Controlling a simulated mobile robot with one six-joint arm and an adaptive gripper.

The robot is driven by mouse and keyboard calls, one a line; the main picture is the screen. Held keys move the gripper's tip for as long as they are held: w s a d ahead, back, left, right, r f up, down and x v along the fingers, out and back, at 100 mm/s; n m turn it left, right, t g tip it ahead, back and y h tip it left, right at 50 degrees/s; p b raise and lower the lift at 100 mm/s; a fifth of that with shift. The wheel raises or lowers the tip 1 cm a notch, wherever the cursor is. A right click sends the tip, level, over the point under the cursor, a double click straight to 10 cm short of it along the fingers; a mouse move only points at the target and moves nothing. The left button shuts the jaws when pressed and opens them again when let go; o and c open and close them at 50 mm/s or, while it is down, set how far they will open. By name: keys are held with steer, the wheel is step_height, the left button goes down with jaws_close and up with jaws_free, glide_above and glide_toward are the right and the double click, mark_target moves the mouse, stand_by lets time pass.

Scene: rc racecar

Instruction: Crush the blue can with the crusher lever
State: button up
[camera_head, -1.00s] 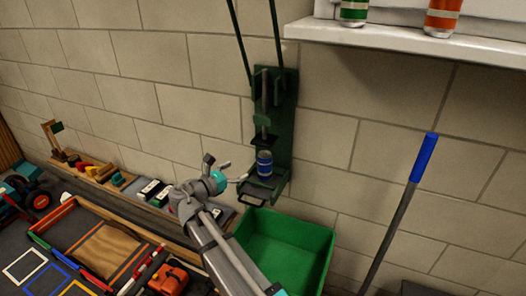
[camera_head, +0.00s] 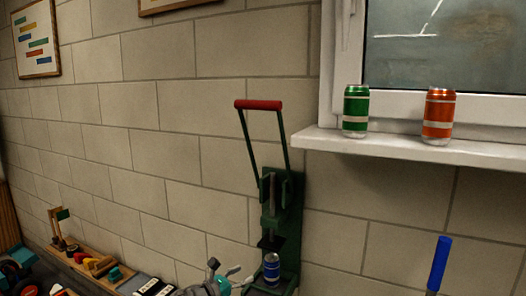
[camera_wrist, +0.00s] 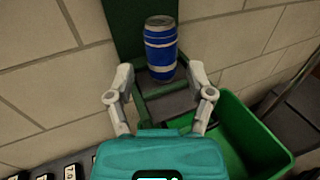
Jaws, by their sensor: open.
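The blue can (camera_head: 272,267) stands upright on the base of the green wall-mounted crusher (camera_head: 290,215), under its dark press plate. The crusher's lever is raised and ends in a red handle (camera_head: 258,105). In the wrist view the blue can (camera_wrist: 161,50) stands just beyond my gripper (camera_wrist: 160,80), between the lines of its fingers. My gripper is open and empty, with its two grey fingers spread apart. In the head view my gripper (camera_head: 230,275) is at the bottom edge, left of the can. I cannot tell whether a finger touches the can.
A green can (camera_head: 355,112) and an orange can (camera_head: 438,117) stand on the windowsill (camera_head: 400,150) to the right. A green bin (camera_wrist: 240,135) is below the crusher. A blue-topped pole (camera_head: 438,262) leans at the right. The wall around the lever is clear.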

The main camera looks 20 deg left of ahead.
steer(key=s+r+m+t+p, duration=0.1)
steer(key=s+r+m+p, duration=0.3)
steer(key=r+p, duration=0.75)
steer(key=s+r+m+p, duration=0.1)
steer(key=r+m+p, duration=0.4)
steer(key=r+p, duration=0.6)
steer(key=m+p, duration=0.9)
steer(key=p, duration=1)
glide_toward(256, 107)
step_height(256, 107, down, 3)
steer(key=s+a, duration=0.1)
steer(key=s, duration=0.1)
steer(key=shift+a+r+m+t+h+p, duration=0.25)
steer(key=shift+r+m+t+h+p, duration=0.2)
steer(key=shift+r, duration=0.4)
steer(key=shift+w, duration=0.1)
steer(key=shift+p+x, duration=1.2)
steer(key=shift+x, duration=5.6)
steer(key=shift+d, duration=0.15)
steer(key=shift+c, duration=0.2)
jaws_close()
